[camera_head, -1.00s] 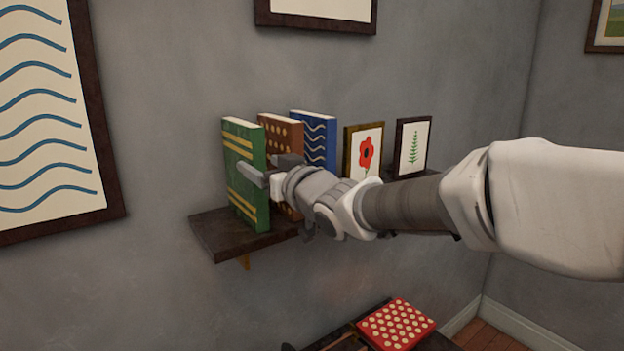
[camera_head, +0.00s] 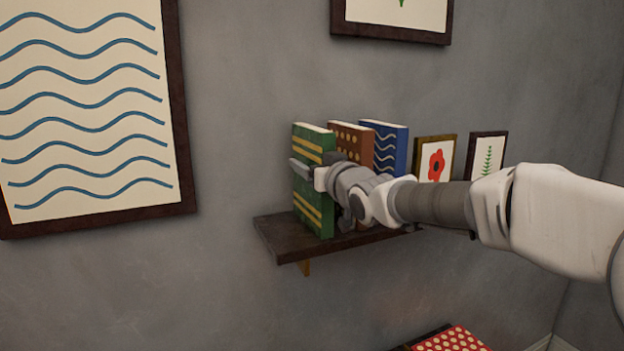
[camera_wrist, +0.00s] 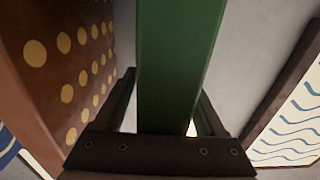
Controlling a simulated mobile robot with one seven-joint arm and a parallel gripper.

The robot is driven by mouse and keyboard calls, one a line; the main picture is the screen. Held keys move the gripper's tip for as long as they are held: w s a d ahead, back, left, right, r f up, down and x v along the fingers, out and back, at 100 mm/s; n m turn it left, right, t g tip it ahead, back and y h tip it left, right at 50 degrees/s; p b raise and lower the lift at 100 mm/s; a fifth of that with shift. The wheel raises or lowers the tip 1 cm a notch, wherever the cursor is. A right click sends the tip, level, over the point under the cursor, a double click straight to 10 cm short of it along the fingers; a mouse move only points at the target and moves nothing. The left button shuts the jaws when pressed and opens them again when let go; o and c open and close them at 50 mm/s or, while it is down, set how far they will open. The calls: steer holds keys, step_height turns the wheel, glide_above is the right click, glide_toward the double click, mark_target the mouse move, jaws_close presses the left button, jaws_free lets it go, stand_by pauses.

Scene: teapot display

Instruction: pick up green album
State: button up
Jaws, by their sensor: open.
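The green album (camera_head: 312,218) with yellow bands stands upright at the left end of the dark wall shelf (camera_head: 283,238). My gripper (camera_head: 308,172) is at the album, reaching in from the right. In the wrist view the green album (camera_wrist: 175,60) shows its narrow edge between the two open fingers of my gripper (camera_wrist: 170,110). One finger is on each side of it, and a light gap shows beside it near the fingers. Whether a finger touches it I cannot tell.
A brown dotted album (camera_head: 352,137) stands close to the right of the green one; in the wrist view this brown album (camera_wrist: 65,70) is near the left finger. A blue wavy album (camera_head: 390,145) and two small framed pictures (camera_head: 435,160) stand farther right. A large wave picture (camera_head: 90,110) hangs left.

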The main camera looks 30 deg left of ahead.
jaws_close()
stand_by(1.3)
steer(key=shift+r, duration=0.1)
